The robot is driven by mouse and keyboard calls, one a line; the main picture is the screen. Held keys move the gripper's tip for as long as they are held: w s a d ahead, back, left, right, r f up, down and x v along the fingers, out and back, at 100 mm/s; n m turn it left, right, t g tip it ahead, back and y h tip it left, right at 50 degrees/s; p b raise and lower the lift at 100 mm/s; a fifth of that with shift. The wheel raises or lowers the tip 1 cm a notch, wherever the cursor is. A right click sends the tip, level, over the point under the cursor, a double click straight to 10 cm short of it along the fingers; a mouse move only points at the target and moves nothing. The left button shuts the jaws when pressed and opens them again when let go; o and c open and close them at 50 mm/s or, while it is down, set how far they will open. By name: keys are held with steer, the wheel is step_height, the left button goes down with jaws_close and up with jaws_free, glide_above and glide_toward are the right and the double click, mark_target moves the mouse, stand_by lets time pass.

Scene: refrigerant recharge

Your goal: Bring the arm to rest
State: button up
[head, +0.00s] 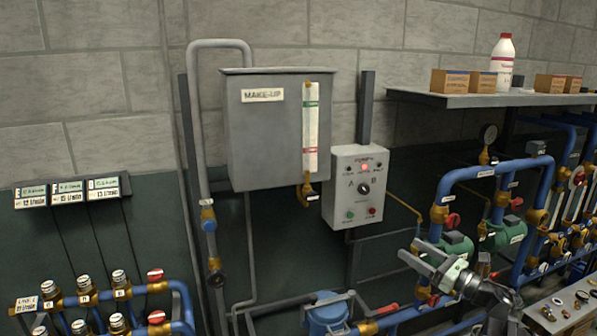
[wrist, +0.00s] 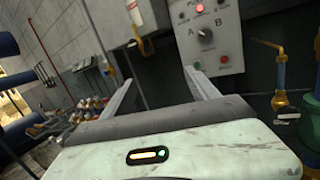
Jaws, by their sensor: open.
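My gripper (head: 422,256) is at the lower right of the head view, raised in front of the pumps and pipes. Its two fingers are apart with nothing between them. In the wrist view my gripper (wrist: 158,92) points towards the wall, fingers spread, below the grey control box (wrist: 205,35). The control box (head: 358,187) hangs on the wall with a lit red lamp, a black A/B selector knob (head: 364,189) and a green and a red button. The gripper looks apart from the box.
A grey MAKE-UP tank (head: 265,130) with a sight gauge hangs left of the box. Blue pipes with green pumps (head: 457,246) stand behind my arm. A shelf (head: 480,99) holds boxes and a white bottle. A manifold (head: 100,296) is at lower left. A bench with small parts (head: 568,308) is lower right.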

steer(key=w+a+r+m+t+h, duration=0.2)
steer(key=w+a+m+t+h, duration=0.1)
steer(key=w+a+m, duration=0.35)
steer(key=w+a+r+m+t+h, duration=0.2)
steer(key=w+a+m+h, duration=0.2)
steer(key=w+a+m, duration=0.25)
step_height(320, 180, down, 6)
steer(key=w+a+m+g+h, duration=0.2)
steer(key=m+h, duration=0.4)
steer(key=m, duration=0.5)
steer(key=s+a+f+m+g, duration=0.1)
steer(key=s+f+m+g, duration=0.25)
steer(key=f, duration=0.25)
steer(key=s+a+f+m+g+h, duration=0.1)
steer(key=s+f+m+g, duration=0.1)
steer(key=f+m+g, duration=0.3)
steer(key=s+a+f+m+g, duration=0.1)
steer(key=s+f+m, duration=0.15)
steer(key=f, duration=0.35)
steer(key=s+a+f+m+g+y, duration=0.1)
steer(key=s+a+f+m+g, duration=0.1)
steer(key=s, duration=0.6)
steer(key=s+a+f+m+g+y, duration=0.1)
steer(key=s+f+m+g, duration=0.4)
steer(key=s, duration=0.4)
steer(key=shift+a+f+m+g, duration=0.35)
steer(key=shift+f+g, duration=0.2)
steer(key=shift+g, duration=0.5)
steer(key=shift+a, duration=0.1)
